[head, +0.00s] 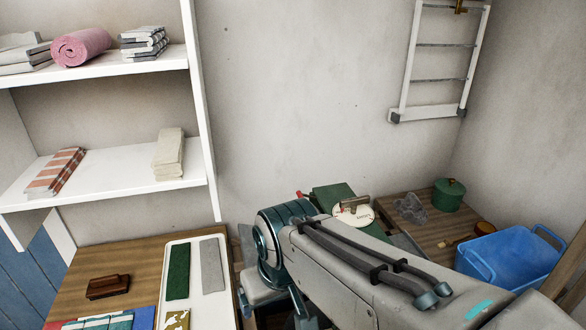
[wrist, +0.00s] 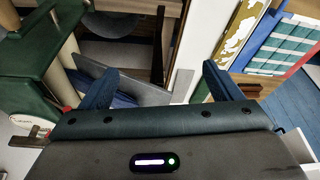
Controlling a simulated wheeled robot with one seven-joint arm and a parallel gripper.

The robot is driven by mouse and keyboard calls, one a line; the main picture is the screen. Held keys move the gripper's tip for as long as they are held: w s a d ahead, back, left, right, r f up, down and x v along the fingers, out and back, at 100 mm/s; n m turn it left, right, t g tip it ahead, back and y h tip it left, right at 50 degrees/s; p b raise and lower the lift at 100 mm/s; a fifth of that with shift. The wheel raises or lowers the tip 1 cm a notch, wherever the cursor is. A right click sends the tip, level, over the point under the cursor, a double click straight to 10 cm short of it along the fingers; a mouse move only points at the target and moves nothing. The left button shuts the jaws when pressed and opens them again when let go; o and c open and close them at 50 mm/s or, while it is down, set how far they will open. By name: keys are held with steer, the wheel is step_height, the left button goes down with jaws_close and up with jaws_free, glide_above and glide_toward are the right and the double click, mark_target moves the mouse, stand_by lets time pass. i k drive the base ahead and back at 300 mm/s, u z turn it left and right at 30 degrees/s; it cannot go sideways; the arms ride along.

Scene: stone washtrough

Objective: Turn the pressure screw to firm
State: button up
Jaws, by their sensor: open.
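The pressure screw is a cream dial (head: 354,214) with a short brown cross handle (head: 355,202) on top of a green machine (head: 331,196), right of centre in the head view. My arm hides much of the machine's lower part. In the wrist view the dial (wrist: 26,121) and its handle (wrist: 28,139) show at the left edge, beside the green frame (wrist: 40,50) and a cream roller (wrist: 62,62). My gripper (wrist: 158,86) is open, with its two blue fingers wide apart and nothing held. It is off to one side of the screw, not touching it. The dial's markings are too small to read.
A wooden table (head: 65,274) holds a white tray (head: 195,299) with green and grey strips, a brown block (head: 108,287) and cloths. Shelves (head: 110,192) hang above. Right are a green pot (head: 448,194) and a blue tub (head: 515,252). A grey panel (wrist: 148,93) lies below my fingers.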

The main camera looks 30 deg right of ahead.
mark_target(353, 203)
steer(key=z, duration=0.35)
steer(key=k, duration=1.1)
steer(key=z, duration=1.25)
steer(key=i, duration=1)
steer(key=u, duration=0.7)
